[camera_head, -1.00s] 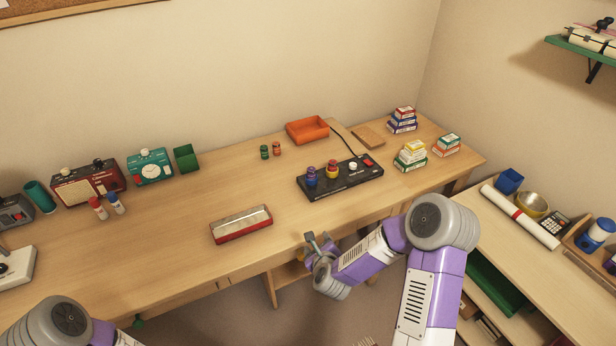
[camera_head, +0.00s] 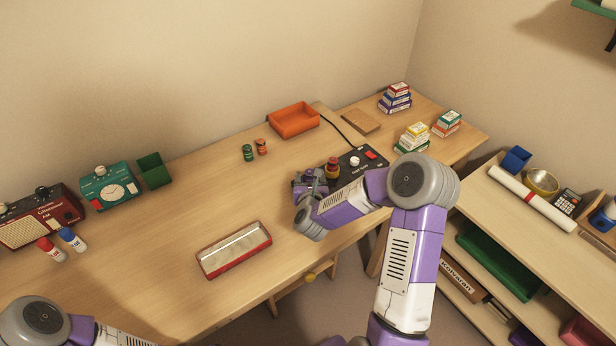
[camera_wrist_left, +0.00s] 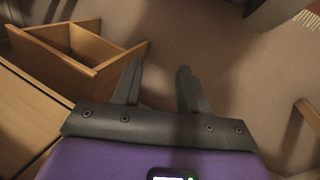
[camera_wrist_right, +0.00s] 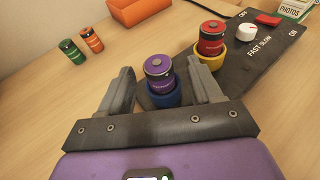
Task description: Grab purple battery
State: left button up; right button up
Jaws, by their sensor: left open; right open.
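The purple battery (camera_wrist_right: 158,72) stands upright in a blue holder (camera_wrist_right: 163,96) on the black charger board (camera_wrist_right: 262,60), as the right wrist view shows. My right gripper (camera_wrist_right: 160,82) is open, with its two fingers on either side of the line to the battery; I cannot tell whether they touch it. In the head view my right gripper (camera_head: 314,178) covers most of the battery. A red battery (camera_wrist_right: 211,40) stands in a yellow holder next to it. My left gripper (camera_wrist_left: 157,82) is open and empty over the floor near an open drawer.
Green (camera_head: 248,153) and orange (camera_head: 261,147) batteries stand loose on the desk. An orange tray (camera_head: 293,120) is behind them. An open tin (camera_head: 234,250) lies nearer the front edge. Small stacked boxes (camera_head: 412,138) stand right of the charger.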

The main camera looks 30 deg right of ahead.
aim_at(309, 172)
jog(key=b+x, duration=0.1)
jog(key=x, duration=0.3)
jog(key=shift+w+d+f, duration=0.1)
jog(key=shift+w+f, duration=0.1)
jog(key=c, duration=1.1)
notch_tip(309, 172, up, 10)
jog(key=p, duration=0.3)
